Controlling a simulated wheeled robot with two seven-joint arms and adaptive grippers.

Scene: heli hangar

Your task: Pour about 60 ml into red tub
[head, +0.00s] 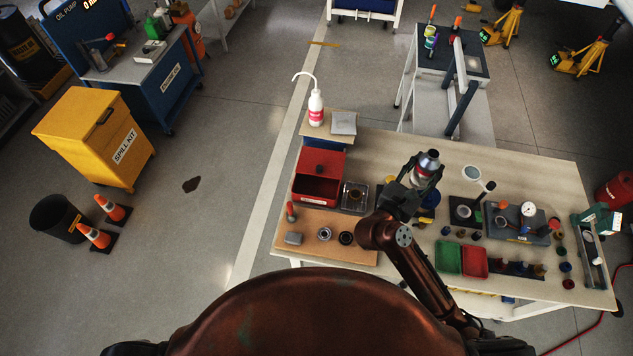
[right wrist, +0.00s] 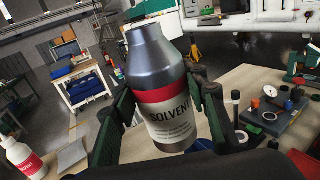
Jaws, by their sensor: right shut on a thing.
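My right gripper (head: 411,186) is shut on a grey metal bottle (head: 428,163) above the workbench. In the right wrist view, my right gripper (right wrist: 160,88) has a finger on each side of the bottle (right wrist: 172,118), which has a red band and a white "SOLVENT" label. The bottle looks close to upright, with its narrow neck up. A small red tub (head: 474,261) stands on the bench right of a green tub (head: 448,257), apart from and nearer me than the bottle. Its contents cannot be made out. My left gripper is not in view.
A larger open red box (head: 318,188) stands at the bench's left, near a white wash bottle (head: 315,108). A grey device with a gauge (head: 527,212) and a round-topped dark stand (head: 465,211) lie right of the gripper. Small jars (head: 540,269) line the front.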

